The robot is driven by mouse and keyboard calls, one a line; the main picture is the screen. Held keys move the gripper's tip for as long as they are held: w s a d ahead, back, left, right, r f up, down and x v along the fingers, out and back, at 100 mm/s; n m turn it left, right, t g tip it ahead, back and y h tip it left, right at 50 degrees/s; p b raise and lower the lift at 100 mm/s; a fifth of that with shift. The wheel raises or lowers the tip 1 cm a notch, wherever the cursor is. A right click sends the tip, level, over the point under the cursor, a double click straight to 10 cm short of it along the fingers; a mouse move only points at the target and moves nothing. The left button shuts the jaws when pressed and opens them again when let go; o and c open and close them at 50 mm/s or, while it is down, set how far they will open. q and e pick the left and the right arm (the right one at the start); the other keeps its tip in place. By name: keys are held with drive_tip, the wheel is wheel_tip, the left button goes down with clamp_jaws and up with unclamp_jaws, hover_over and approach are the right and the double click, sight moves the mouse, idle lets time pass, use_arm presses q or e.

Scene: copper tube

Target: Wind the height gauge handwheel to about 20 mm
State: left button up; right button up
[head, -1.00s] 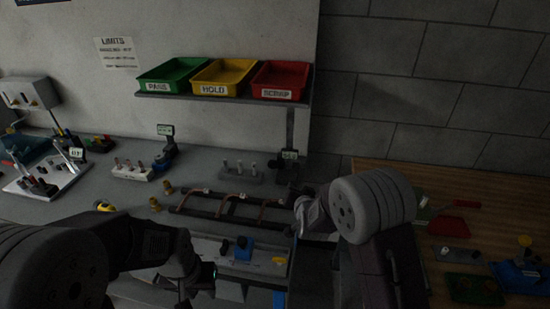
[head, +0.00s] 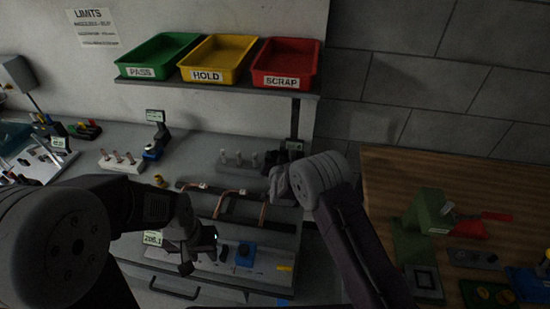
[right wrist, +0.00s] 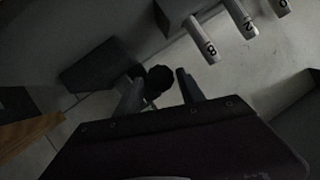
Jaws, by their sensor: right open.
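The height gauge (head: 293,146) is a dark post with a small display at the back of the grey bench, below the red bin. Its reading is too small to read. A black round knob, apparently the handwheel (head: 270,158), shows at its base, partly hidden by my right arm. In the right wrist view the black knob (right wrist: 158,78) lies just ahead of and between the fingertips. My right gripper (head: 275,184) is open; whether it touches the knob I cannot tell. My left gripper (head: 188,264) hangs over the bench front, its jaws unclear.
A rack of numbered white pegs (right wrist: 238,20) stands close to the knob. Copper tubes on a dark fixture (head: 240,207) lie in front of the gauge. The red bin (head: 287,63) sits on a shelf above. A wooden table (head: 390,180) is at the right.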

use_arm(q)
drive_tip(key=shift+w+f, duration=0.3)
drive_tip(key=shift+f, duration=0.2)
use_arm(e)
drive_tip(key=shift+f+x, duration=0.2)
drive_tip(key=shift+x, duration=0.9)
use_arm(q)
drive_tip(key=shift+s+d, duration=0.1)
use_arm(e)
drive_tip(key=shift+w, duration=0.15)
use_arm(q)
drive_tip(key=shift+s, duration=0.4)
use_arm(e)
drive_tip(key=shift+r, duration=0.35)
use_arm(q)
drive_tip(key=shift+w, duration=0.1)
use_arm(e)
drive_tip(key=shift+c, duration=0.7)
use_arm(q)
drive_tip(key=shift+w, duration=0.1)
use_arm(e)
drive_tip(key=shift+f, duration=0.15)
clamp_jaws()
use_arm(q)
drive_tip(key=shift+r, duration=0.2)
